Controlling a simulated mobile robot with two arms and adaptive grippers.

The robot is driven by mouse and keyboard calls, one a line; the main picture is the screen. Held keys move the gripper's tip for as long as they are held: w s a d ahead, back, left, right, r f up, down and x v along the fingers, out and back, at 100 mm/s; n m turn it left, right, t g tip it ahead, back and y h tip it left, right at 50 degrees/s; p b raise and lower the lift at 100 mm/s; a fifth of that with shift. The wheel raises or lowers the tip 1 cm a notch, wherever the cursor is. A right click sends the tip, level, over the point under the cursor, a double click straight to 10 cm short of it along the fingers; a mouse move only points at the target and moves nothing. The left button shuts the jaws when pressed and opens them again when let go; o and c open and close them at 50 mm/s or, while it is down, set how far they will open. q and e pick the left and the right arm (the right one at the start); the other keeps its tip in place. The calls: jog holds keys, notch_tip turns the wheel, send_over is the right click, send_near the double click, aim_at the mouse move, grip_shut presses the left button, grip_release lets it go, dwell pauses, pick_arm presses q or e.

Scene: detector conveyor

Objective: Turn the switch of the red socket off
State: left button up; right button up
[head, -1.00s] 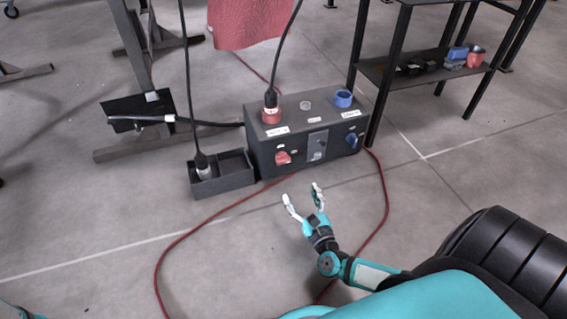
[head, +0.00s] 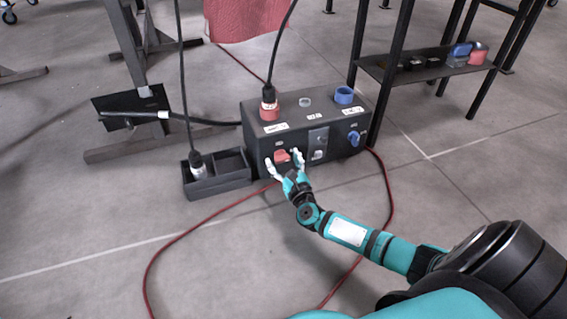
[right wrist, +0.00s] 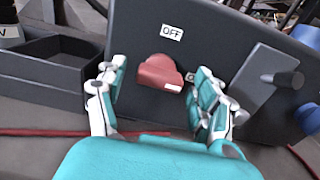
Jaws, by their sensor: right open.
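The red switch (head: 282,156) is a knob on the front face of the dark socket box (head: 345,122). It also shows in the right wrist view (right wrist: 160,73), below a white "OFF" label (right wrist: 172,32). The red socket (head: 269,111) is on the box top, with a black plug (head: 268,95) standing in it. My right gripper (head: 285,159) is open in front of the red switch. In the right wrist view its two fingers (right wrist: 157,92) stand either side of the knob, apart from it. My left gripper is not in view.
A blue socket (head: 344,95) and blue switch (head: 353,138) are on the box's right side. A dark open tray (head: 235,180) holding a plug (head: 197,166) stands at its left. A red cable (head: 160,252) loops over the floor. A black shelf (head: 425,70) stands behind right.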

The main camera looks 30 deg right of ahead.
jog(key=c, duration=1.2)
jog(key=shift+o, duration=0.2)
jog(key=shift+n, duration=0.3)
jog(key=n+p, duration=0.2)
jog(key=n, duration=0.1)
jog(key=n+p, duration=0.1)
jog(key=n, duration=0.4)
jog(key=n+p, duration=0.2)
jog(key=n, duration=0.3)
jog(key=shift+n+p, duration=0.75)
jog(key=shift+n, duration=1.45)
jog(key=shift+a, duration=0.1)
